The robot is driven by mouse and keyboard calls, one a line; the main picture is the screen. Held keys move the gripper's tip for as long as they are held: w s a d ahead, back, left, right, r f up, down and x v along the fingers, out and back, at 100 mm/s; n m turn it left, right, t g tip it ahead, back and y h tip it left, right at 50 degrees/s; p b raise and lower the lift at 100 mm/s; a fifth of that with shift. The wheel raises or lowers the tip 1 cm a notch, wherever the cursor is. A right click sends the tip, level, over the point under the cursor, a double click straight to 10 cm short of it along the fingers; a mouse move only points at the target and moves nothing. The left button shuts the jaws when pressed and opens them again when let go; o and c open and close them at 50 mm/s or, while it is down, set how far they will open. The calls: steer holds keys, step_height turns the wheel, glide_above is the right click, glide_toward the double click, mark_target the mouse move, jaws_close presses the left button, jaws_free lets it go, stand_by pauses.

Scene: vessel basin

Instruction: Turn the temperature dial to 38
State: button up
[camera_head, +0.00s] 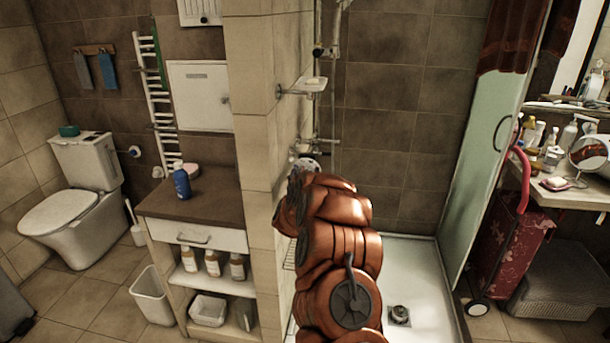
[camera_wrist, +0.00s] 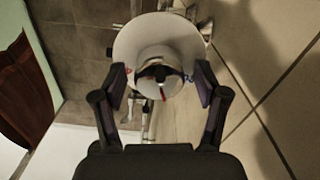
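The temperature dial (camera_wrist: 158,76) is a pale round knob with a dark centre and a thin red mark, in front of a wider white disc (camera_wrist: 130,42) in the wrist view. No numbers can be read on it. My gripper (camera_wrist: 160,88) is open, with one finger to the left of the knob and one to the right. Gaps seem to show between the fingers and the knob. In the head view, my arm reaches to the shower fittings (camera_head: 303,146) on the wall, and it largely hides the dial and my fingertips.
A soap dish (camera_head: 303,88) juts from the tiled partition (camera_head: 252,90) above the fittings. A glass panel (camera_head: 480,150) stands to the right of the white shower tray (camera_head: 425,290). A blue bottle (camera_head: 181,182) stands on the cabinet to the left.

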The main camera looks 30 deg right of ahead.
steer(key=c, duration=1.1)
steer(key=shift+o, duration=0.2)
steer(key=shift+f+b, duration=0.15)
steer(key=shift+b, duration=0.45)
steer(key=m+b, duration=0.2)
steer(key=b, duration=0.1)
steer(key=shift+f, duration=0.2)
steer(key=m+b, duration=0.2)
steer(key=b, duration=0.2)
steer(key=shift+m, duration=0.3)
steer(key=m+b, duration=0.3)
steer(key=b, duration=0.1)
steer(key=shift+s+r+m, duration=0.1)
steer(key=shift+r+m, duration=0.1)
steer(key=shift+m, duration=0.2)
steer(key=shift+d+r+m+b, duration=0.1)
steer(key=shift+m+b, duration=0.2)
steer(key=shift+b, duration=0.1)
